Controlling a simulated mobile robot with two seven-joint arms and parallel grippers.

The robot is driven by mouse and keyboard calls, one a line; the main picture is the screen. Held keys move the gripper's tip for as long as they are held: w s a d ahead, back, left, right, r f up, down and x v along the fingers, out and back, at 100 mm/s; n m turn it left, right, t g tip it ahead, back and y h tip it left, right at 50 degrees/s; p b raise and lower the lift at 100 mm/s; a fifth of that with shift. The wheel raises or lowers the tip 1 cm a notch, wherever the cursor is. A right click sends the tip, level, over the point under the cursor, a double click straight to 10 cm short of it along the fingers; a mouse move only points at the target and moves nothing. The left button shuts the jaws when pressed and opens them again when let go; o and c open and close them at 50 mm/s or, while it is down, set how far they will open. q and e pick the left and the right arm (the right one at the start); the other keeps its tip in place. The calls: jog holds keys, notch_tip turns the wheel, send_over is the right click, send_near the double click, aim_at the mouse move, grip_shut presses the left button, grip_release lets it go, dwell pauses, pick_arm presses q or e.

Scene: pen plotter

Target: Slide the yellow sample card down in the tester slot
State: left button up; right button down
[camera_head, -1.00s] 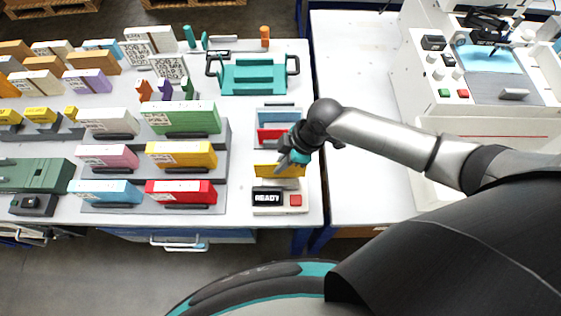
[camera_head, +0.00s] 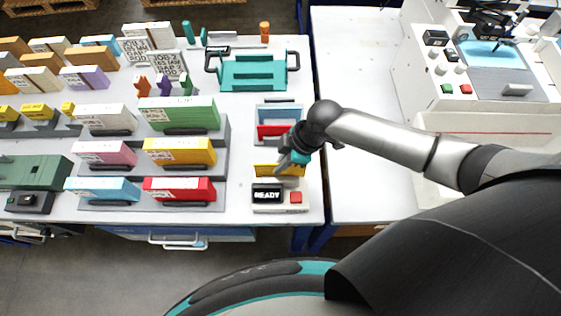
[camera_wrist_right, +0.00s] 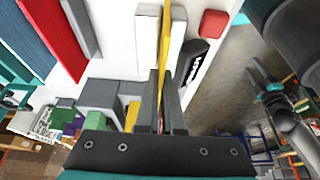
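The yellow sample card (camera_head: 265,169) stands on edge in the tester (camera_head: 280,208), a white box with a READY display and a red button. In the right wrist view the card (camera_wrist_right: 166,40) shows as a thin yellow strip running between white walls of the tester. My right gripper (camera_head: 284,163) is at the card, and its two fingers (camera_wrist_right: 166,95) are shut on it, one on each side. The fingers hide part of the card in the head view. How deep the card sits cannot be told. My left gripper (camera_wrist_right: 260,76) shows only in the right wrist view, with its fingers apart and empty.
Behind the tester stands a holder with a blue and a red panel (camera_head: 272,131). A teal tray (camera_head: 255,73) lies further back. Several coloured boxes stand on grey racks to the left, the red one (camera_head: 180,189) nearest. The white table at the right (camera_head: 355,190) has clear room.

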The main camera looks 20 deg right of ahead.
jog(key=shift+f+b, duration=0.4)
jog(key=shift+f, duration=0.3)
jog(key=c, duration=1)
grip_release()
jog(key=shift+o, duration=0.2)
jog(key=p+v, duration=0.1)
jog(key=v, duration=1.4)
jog(key=shift+p, duration=0.4)
jog(key=shift+s+r, duration=0.1)
